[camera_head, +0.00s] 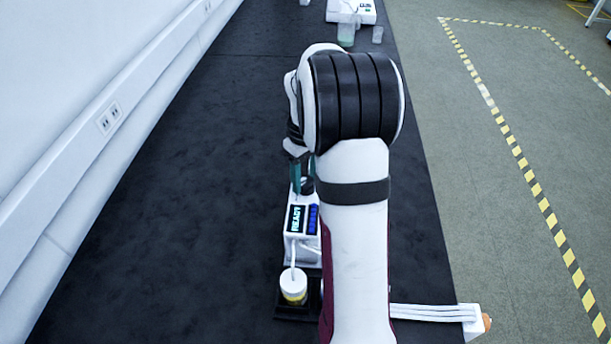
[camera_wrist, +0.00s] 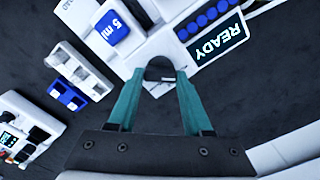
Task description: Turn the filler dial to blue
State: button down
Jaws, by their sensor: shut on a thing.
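The filler (camera_head: 301,246) is a white box on the dark bench, partly hidden behind my arm. Its display (camera_head: 295,219) reads READY, and it also shows in the wrist view (camera_wrist: 217,49). A row of blue marks (camera_wrist: 208,17) runs beside the display. The filler's dial (camera_wrist: 160,68) is a dark round knob at the centre of the wrist view; it also shows in the head view (camera_head: 307,186). My gripper (camera_wrist: 160,79) has its teal fingers on either side of the dial, shut on it. I cannot tell which colour the dial points to.
A blue "5 ml" block (camera_wrist: 113,28) sits on a white part left of the dial. A white rack (camera_wrist: 78,76) lies farther left. A yellow-and-white container (camera_head: 293,287) stands in front of the filler. The bench left of the filler is clear.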

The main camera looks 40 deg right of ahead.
jog(key=m, duration=0.4)
jog(key=shift+m, duration=0.3)
jog(key=shift+d+m, duration=0.1)
jog(key=shift+m, duration=2.1)
jog(key=shift+c, duration=1.6)
grip_release()
notch_tip(320, 180, up, 16)
